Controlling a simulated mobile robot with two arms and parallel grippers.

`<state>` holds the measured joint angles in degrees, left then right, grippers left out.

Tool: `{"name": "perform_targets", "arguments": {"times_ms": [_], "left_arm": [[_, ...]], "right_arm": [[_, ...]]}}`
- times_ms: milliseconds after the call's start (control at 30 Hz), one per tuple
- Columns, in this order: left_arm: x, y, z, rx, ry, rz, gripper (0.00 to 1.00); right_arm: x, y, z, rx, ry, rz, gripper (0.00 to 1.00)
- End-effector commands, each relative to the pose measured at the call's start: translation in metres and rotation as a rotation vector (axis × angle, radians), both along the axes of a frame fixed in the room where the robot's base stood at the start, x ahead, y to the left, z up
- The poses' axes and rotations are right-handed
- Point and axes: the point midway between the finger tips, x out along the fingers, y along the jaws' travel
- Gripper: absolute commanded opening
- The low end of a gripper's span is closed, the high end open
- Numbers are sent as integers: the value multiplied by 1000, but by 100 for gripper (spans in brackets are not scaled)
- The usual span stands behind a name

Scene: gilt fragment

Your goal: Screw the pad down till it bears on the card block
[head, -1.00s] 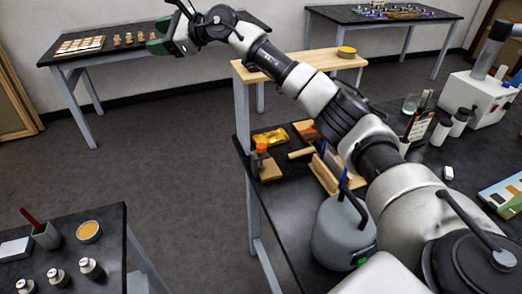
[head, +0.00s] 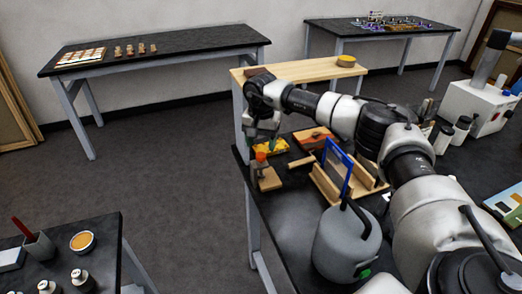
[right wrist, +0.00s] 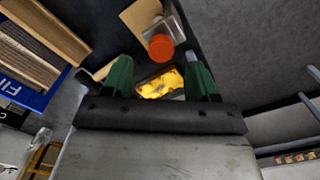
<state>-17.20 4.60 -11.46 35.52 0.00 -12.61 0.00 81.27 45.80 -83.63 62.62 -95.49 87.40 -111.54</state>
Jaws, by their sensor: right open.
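A small clamp stand with an orange knob (head: 261,157) on a wooden base (head: 270,181) stands at the left edge of the dark workbench. In the right wrist view the orange knob (right wrist: 161,47) shows from above, on a grey metal body beside the pale wooden base (right wrist: 140,17). I cannot make out the pad or the card block. My right gripper (head: 263,136) is above and slightly behind the knob in the head view. Its green fingers (right wrist: 160,80) are apart and empty, with the knob just beyond their tips. My left gripper is not in view.
A yellow item (head: 276,146) lies behind the stand; it shows below my fingers in the wrist view (right wrist: 161,84). A wooden rack (head: 325,183) with a blue frame (head: 347,160) and a grey canister (head: 345,245) stand to the right. A wooden shelf (head: 300,70) is behind.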

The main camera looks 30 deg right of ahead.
Motion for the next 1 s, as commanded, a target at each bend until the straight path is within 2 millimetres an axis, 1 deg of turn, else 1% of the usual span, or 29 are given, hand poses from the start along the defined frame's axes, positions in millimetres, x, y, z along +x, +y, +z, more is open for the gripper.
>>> {"name": "perform_targets", "arguments": {"times_ms": [33,100,233,400,600,633,933,1000], "left_arm": [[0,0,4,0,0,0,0],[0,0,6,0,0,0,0],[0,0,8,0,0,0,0],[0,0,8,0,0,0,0],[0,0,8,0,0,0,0],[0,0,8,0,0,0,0],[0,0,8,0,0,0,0],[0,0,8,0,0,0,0]], "right_arm": [[-1,0,-8,-1,4,1,59],[-1,0,-19,0,3,0,59],[0,0,-33,1,1,0,59],[0,1,-41,1,0,0,59],[0,1,-41,1,-1,0,59],[0,1,-41,1,-2,0,57],[0,1,-41,1,-2,-1,11],[0,1,-41,1,-2,-1,10]]}}
